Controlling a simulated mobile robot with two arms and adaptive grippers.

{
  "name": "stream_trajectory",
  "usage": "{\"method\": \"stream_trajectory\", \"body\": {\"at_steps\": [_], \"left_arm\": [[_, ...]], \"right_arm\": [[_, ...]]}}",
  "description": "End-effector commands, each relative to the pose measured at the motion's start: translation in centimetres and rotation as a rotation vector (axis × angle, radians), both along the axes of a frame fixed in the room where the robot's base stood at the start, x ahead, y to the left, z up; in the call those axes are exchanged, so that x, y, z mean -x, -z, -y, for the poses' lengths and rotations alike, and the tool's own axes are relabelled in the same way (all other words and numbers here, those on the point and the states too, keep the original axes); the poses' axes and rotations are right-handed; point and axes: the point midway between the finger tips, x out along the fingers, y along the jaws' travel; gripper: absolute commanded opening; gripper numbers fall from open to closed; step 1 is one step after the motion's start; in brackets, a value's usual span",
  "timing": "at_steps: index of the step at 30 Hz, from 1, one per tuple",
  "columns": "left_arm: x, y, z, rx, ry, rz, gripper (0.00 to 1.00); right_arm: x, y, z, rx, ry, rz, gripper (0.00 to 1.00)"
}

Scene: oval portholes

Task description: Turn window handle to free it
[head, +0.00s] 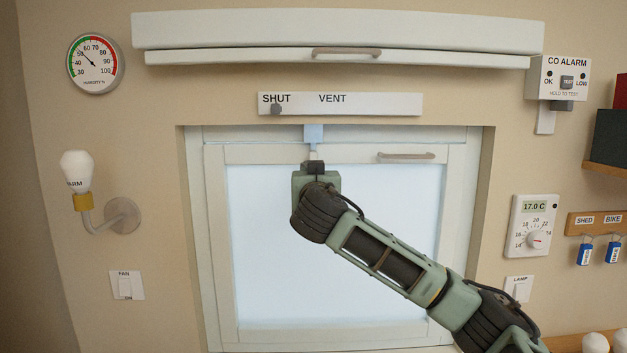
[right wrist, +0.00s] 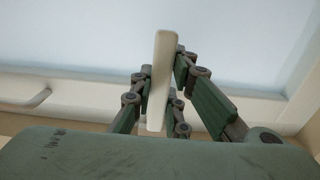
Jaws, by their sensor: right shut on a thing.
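The window (head: 400,220) is a pale framed pane set in a recess in the wall. My right gripper (head: 314,168) is at the top rail of its sash, left of the middle, and its arm hides that part in the head view. In the right wrist view, a flat cream bar, the window handle (right wrist: 159,75), stands between the fingers of my right gripper (right wrist: 162,85), which is shut on it. The bar looks nearly upright in that picture. A pale blue piece (head: 313,133) sits on the frame just above the gripper. My left gripper is not in view.
A grey pull bar (head: 405,156) is on the sash's top rail, right of my gripper. A vent strip marked SHUT and VENT (head: 370,104) and a white flap (head: 430,58) are above the window. A lamp (head: 77,170) juts out at left. Recess walls border the window.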

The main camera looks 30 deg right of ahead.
Motion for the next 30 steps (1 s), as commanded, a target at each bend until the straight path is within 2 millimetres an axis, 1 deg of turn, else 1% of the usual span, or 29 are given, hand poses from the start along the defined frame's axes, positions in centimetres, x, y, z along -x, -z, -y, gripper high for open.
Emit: {"method": "stream_trajectory", "body": {"at_steps": [5, 8, 15, 21, 24, 30], "left_arm": [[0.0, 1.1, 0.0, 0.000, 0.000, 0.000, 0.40], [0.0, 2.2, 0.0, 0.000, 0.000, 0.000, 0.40], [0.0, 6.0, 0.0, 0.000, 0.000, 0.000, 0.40], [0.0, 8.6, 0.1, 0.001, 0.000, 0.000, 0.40], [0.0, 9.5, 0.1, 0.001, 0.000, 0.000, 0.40], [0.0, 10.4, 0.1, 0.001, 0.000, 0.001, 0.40]], "right_arm": [[-0.1, 0.4, -0.1, -0.023, 0.000, 0.013, 0.00], [-0.2, 0.7, -0.3, -0.051, -0.002, 0.028, 0.00], [-0.6, 0.9, -1.0, -0.163, -0.004, 0.095, 0.00], [-1.0, 0.6, -1.6, -0.288, -0.004, 0.170, 0.00], [-1.2, 0.3, -2.0, -0.364, -0.004, 0.215, 0.00], [-1.6, -0.5, -2.7, -0.525, -0.004, 0.314, 0.00]]}}
